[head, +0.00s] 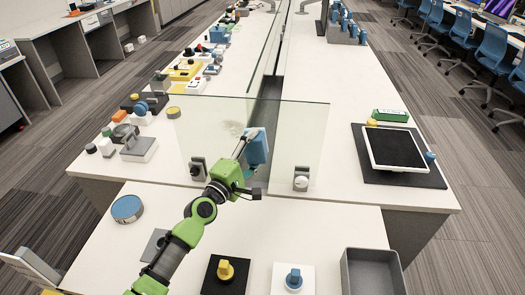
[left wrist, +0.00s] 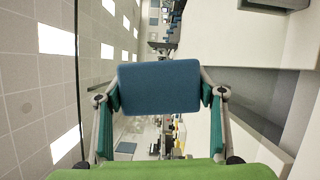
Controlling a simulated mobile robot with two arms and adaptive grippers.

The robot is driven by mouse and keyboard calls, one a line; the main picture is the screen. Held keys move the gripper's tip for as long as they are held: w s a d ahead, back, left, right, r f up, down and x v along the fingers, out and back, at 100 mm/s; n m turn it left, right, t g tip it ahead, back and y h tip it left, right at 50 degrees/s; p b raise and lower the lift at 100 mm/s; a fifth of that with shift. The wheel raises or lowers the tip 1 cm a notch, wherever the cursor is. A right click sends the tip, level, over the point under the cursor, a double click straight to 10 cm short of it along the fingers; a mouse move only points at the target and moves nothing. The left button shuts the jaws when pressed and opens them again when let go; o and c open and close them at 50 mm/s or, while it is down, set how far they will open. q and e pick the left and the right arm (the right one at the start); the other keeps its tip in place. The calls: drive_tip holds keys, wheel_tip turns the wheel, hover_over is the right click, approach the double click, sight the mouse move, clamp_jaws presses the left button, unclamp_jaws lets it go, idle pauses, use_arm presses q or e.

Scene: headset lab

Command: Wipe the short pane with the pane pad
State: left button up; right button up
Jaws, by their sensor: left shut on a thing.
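The short pane (head: 295,125) is a clear glass sheet standing upright across the front of the long tables, with small clamps at its foot. A faint grey smudge (head: 230,129) shows on its upper middle part. My left gripper (head: 246,148) is shut on the blue pane pad (head: 257,149), which is upright at the pane's middle, just right of and below the smudge. I cannot tell whether the pad touches the glass. In the left wrist view the pad (left wrist: 160,86) sits between both fingers. My right gripper is not in view.
The front table holds a round blue-topped tin (head: 127,208), a yellow knob on a black base (head: 225,271), a blue knob on a white base (head: 293,278) and a grey bin (head: 372,272). Longer panes (head: 284,40) run back behind. A black-topped tray (head: 395,148) lies right.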

use_arm(q)
drive_tip(key=shift+a, duration=0.9)
drive_tip(key=shift+w+a+f+b, duration=0.1)
drive_tip(key=shift+a+b, duration=0.85)
drive_tip(key=shift+a, duration=0.45)
drive_tip(key=shift+w+a+f+b, duration=0.1)
drive_tip(key=shift+a+b, duration=0.8)
drive_tip(key=shift+a, duration=0.5)
drive_tip(key=shift+a+r, duration=0.15)
drive_tip(key=shift+a, duration=0.35)
